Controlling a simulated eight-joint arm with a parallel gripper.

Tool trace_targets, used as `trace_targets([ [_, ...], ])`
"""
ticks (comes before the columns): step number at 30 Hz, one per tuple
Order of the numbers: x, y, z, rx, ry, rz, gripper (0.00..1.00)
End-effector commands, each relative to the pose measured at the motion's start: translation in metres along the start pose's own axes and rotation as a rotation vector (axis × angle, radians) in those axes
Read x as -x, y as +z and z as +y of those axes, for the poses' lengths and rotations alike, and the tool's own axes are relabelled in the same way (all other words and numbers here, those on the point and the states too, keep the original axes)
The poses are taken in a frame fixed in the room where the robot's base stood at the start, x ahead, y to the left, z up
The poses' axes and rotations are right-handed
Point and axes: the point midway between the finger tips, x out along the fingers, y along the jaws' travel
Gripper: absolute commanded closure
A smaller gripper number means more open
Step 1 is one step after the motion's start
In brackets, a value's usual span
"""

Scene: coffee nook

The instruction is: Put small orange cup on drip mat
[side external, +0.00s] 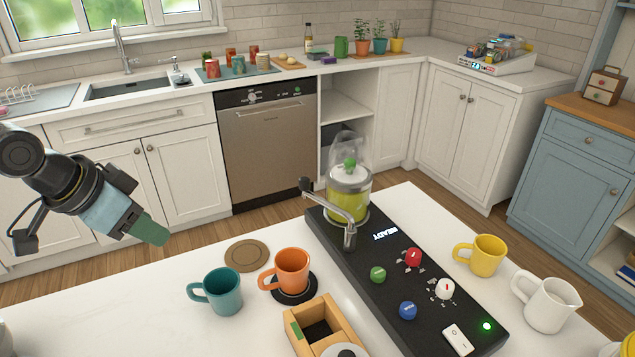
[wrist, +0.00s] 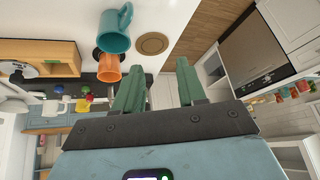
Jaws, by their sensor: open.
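The small orange cup (side external: 291,270) stands upright on the near counter with its handle to the left. It appears to rest on a black round mat (side external: 294,298), partly hidden beneath it. A brown round mat (side external: 246,255) lies bare behind and to the left; I cannot tell by looks which is the drip mat. The cup also shows in the wrist view (wrist: 109,72), left of the fingers. My gripper (side external: 152,231) is open and empty, left of the cup and apart from it. Its green fingers (wrist: 160,74) are spread in the wrist view.
A teal mug (side external: 219,291) stands close left of the cup. A wooden box (side external: 322,331) is in front. A black machine panel (side external: 385,275) with a crank and a green-filled jar lies right. A yellow mug (side external: 481,255) and white pitcher (side external: 545,302) stand farther right.

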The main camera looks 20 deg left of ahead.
Motion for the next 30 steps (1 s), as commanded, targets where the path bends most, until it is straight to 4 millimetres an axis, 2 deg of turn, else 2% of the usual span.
trace_targets([
  [1,0.004,0.013,-0.015,0.064,-0.026,0.016,0.6],
  [3,0.008,0.028,-0.029,0.14,-0.056,0.037,0.6],
  [9,0.012,0.054,-0.052,0.274,-0.11,0.079,0.6],
  [13,0.013,0.059,-0.056,0.299,-0.121,0.088,0.6],
  [30,0.013,0.059,-0.056,0.297,-0.12,0.087,0.6],
])
